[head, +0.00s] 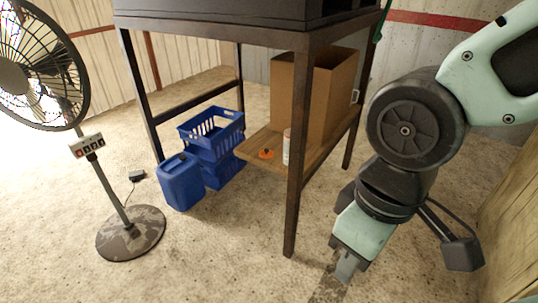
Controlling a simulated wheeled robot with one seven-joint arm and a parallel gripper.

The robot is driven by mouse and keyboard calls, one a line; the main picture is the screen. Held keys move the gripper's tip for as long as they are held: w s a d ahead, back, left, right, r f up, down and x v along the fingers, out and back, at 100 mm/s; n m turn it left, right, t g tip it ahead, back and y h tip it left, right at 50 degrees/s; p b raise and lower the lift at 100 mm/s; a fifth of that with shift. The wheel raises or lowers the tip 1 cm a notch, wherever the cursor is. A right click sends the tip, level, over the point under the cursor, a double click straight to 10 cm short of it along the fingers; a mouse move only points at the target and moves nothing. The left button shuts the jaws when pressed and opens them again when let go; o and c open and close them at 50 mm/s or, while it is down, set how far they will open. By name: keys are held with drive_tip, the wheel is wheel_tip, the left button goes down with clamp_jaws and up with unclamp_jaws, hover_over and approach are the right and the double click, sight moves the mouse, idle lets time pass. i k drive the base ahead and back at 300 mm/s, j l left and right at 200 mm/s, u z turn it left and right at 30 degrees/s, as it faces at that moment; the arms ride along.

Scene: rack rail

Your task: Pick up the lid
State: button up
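A small orange object, apparently the lid (266,153), lies on the low wooden shelf (249,146) under the dark table, near the shelf's left end. My gripper (346,270) hangs low at the right, pointing down, in front of and to the right of the table. It is well apart from the orange lid, with the table's front leg between them in the picture. Its grey fingers show as one small block, so I cannot tell whether they are open or shut. Nothing is seen held in it.
The table's front leg (294,180) partly hides a white cylinder (286,147) beside the lid. A cardboard box (330,100) stands on the shelf. Blue crates (213,133), a blue jerrycan (181,183) and a fan (128,235) stand left. The front floor is clear.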

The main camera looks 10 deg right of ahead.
sight(267, 153)
drive_tip(key=i+j, duration=0.6)
drive_tip(key=j, duration=0.25)
drive_tip(key=i+j+z, duration=0.1)
drive_tip(key=i+j, duration=0.15)
drive_tip(key=j, duration=0.15)
drive_tip(key=i+j, duration=0.3)
drive_tip(key=j, duration=0.15)
drive_tip(key=i+j+z, duration=0.1)
drive_tip(key=i+j, duration=0.15)
drive_tip(key=j, duration=0.2)
